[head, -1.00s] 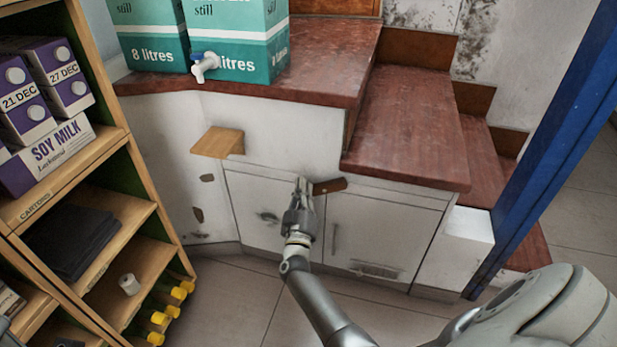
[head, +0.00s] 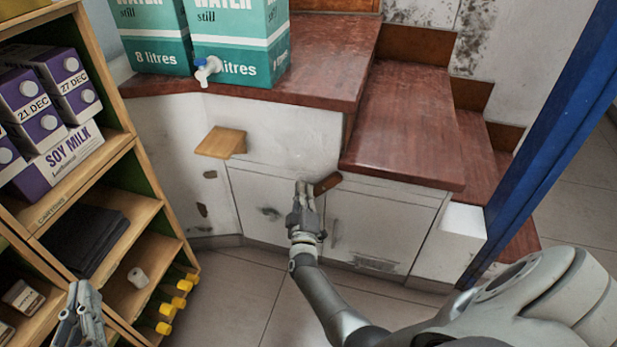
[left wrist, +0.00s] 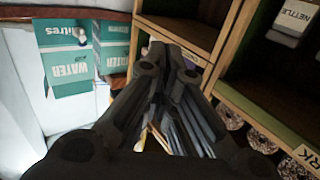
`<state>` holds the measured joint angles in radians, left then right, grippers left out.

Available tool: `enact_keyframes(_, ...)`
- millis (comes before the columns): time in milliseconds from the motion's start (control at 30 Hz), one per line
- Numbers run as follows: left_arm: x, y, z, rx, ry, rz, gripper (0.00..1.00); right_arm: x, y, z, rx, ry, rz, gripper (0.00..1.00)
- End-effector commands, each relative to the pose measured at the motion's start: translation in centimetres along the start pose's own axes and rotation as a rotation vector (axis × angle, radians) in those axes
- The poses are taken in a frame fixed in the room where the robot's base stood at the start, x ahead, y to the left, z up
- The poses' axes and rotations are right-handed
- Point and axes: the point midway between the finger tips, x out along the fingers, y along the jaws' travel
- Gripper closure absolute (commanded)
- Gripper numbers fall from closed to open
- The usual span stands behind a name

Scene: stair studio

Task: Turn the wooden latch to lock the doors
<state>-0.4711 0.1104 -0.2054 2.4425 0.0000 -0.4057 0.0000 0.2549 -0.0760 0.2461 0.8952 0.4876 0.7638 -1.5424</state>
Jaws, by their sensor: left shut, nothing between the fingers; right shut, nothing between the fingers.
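The brown wooden latch (head: 328,183) is near the top of the gap between two white cupboard doors, the left door (head: 262,205) and the right door (head: 375,230). It slants, its right end higher. Both doors look closed. My right gripper (head: 302,186) is shut and empty at the latch's left end, hiding part of it; I cannot tell whether they touch. My left gripper (head: 82,298) is shut and empty by the shelf at lower left, far from the latch. Its fingers also show in the left wrist view (left wrist: 168,60).
A wooden shelf unit (head: 150,215) with soy milk cartons (head: 70,150) stands at the left. Teal water boxes (head: 240,40) sit on the red-brown counter (head: 330,60). A small wooden block (head: 220,142) juts from the cupboard. A blue post (head: 545,150) stands at the right.

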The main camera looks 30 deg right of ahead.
Motion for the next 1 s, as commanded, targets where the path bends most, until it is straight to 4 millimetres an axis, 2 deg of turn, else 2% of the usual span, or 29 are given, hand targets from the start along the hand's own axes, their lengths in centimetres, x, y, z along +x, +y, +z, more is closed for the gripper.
enact_keyframes(267,-1.9,-0.9,5.5,0.004,-0.321,-0.02,1.0,-0.1,-0.3,0.4,-0.122,-0.002,-0.045,1.0)
enact_keyframes(600,-6.9,-1.8,11.5,0.001,-0.71,-0.044,1.0,-0.4,-0.7,1.2,-0.292,-0.002,-0.103,1.0)
enact_keyframes(767,-9.8,-2.1,13.4,-0.003,-0.868,-0.053,1.0,-0.6,-0.9,1.7,-0.378,-0.002,-0.133,1.0)
enact_keyframes(1000,-9.5,-2.1,13.5,-0.002,-0.855,-0.052,1.0,-0.6,-1.1,1.7,-0.371,0.0,-0.129,1.0)
